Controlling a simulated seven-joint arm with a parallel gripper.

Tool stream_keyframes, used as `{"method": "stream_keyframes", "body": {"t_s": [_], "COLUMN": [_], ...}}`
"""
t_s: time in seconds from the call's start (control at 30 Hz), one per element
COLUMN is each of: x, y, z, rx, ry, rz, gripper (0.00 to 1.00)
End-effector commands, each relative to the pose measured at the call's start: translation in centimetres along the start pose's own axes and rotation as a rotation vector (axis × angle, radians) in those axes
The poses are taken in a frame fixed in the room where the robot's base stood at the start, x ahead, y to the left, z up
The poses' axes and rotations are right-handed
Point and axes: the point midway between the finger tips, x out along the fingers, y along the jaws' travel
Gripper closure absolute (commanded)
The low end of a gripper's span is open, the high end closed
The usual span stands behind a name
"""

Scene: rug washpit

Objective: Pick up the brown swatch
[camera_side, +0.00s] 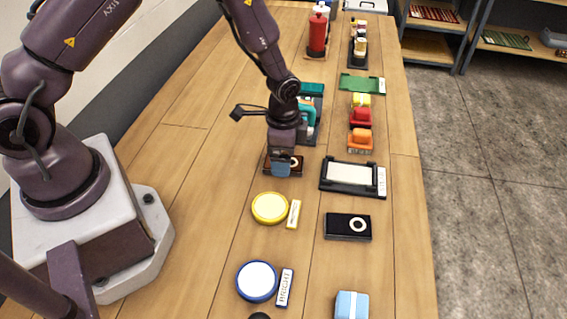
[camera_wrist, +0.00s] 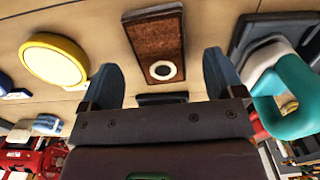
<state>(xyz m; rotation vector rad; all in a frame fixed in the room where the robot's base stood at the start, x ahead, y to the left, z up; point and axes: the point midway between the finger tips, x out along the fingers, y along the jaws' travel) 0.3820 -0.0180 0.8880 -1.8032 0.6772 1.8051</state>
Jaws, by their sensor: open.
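The brown swatch (camera_wrist: 157,40) is a flat, dark-edged rectangle with a brown textured face and a white ring around a dark centre near one end. It lies on the table. In the side view the swatch (camera_side: 298,169) is partly hidden behind my gripper (camera_side: 281,168), which points down over it. In the wrist view my gripper (camera_wrist: 163,78) has its two blue fingers spread wide apart with nothing between them. The swatch appears beyond the fingertips, roughly centred between them. I cannot tell the exact height gap.
A yellow round pad (camera_side: 269,208) lies close in front, and a teal-handled tool (camera_side: 306,116) stands close behind. A black swatch (camera_side: 347,227) with a white ring and a black-framed white pad (camera_side: 351,173) lie to the right. A blue-rimmed disc (camera_side: 257,281) is nearer the camera.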

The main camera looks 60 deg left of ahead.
Motion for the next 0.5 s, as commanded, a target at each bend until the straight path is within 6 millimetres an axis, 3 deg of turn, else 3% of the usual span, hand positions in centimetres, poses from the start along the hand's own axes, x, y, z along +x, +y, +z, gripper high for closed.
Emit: {"method": "stream_keyframes", "body": {"t_s": [0.13, 0.4, 0.43, 0.5], "x": [1.8, 2.2, 2.2, 2.1], "y": [0.0, 0.0, 0.0, 0.0], "z": [0.0, 0.0, 0.0, 0.0], "rx": [-0.001, -0.001, -0.001, -0.001], "ry": [-0.001, 0.001, 0.001, 0.001], "rz": [0.001, -0.001, -0.001, -0.001], "gripper": [0.13, 0.13, 0.15, 0.31]}}
